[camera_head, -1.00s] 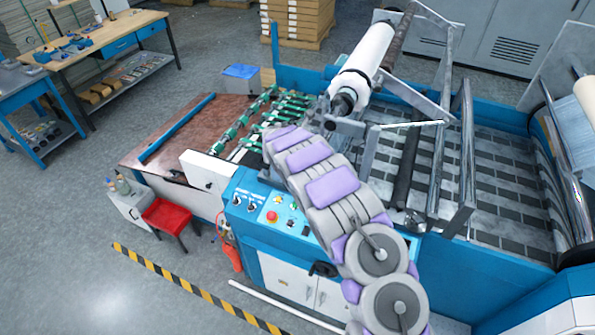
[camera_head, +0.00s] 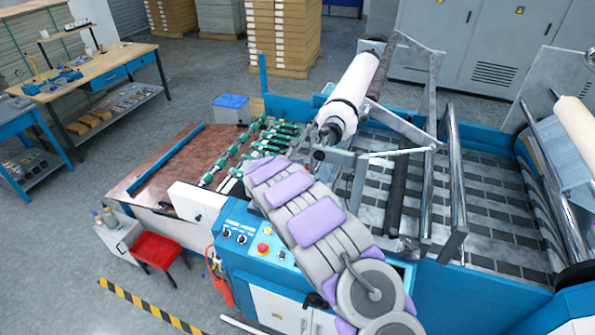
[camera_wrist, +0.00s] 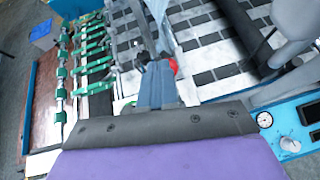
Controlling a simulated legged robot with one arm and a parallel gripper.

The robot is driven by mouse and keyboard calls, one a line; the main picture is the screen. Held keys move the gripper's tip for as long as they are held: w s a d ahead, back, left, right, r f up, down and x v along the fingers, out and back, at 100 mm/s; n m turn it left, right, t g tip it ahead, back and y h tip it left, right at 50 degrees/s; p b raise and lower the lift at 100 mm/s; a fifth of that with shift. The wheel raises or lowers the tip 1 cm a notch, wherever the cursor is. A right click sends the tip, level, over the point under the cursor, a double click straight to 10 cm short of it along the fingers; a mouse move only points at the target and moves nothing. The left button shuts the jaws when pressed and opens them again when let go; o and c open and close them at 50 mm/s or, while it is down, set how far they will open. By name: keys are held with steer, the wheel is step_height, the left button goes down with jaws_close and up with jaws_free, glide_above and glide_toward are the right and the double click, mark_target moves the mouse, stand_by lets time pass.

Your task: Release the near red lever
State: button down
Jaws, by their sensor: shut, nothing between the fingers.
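In the wrist view my gripper (camera_wrist: 153,60) is shut and empty, pointing forward over the machine. A small red part (camera_wrist: 173,65), which looks like the near red lever, shows just right of the fingertips and is partly hidden by them. I cannot tell whether they touch. In the head view my arm covers the area around the lever, and I cannot make out the lever or the fingertips there. A white roll (camera_head: 352,88) sits on the machine just beyond the arm's end.
The blue control panel (camera_head: 236,226) with a red stop button (camera_head: 263,248) lies left of my arm. Green-clamped feed bars (camera_head: 230,158) lie beyond it. Metal bars (camera_head: 458,190) rise to the right. A red stool (camera_head: 157,249) stands on the floor at left.

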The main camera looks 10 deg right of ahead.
step_height(320, 180, up, 11)
steer(key=s+a, duration=0.1)
steer(key=a, duration=0.1)
steer(key=shift+s+a+f, duration=0.2)
steer(key=shift+s+a, duration=0.1)
steer(key=shift+s, duration=0.05)
steer(key=shift+f, duration=0.1)
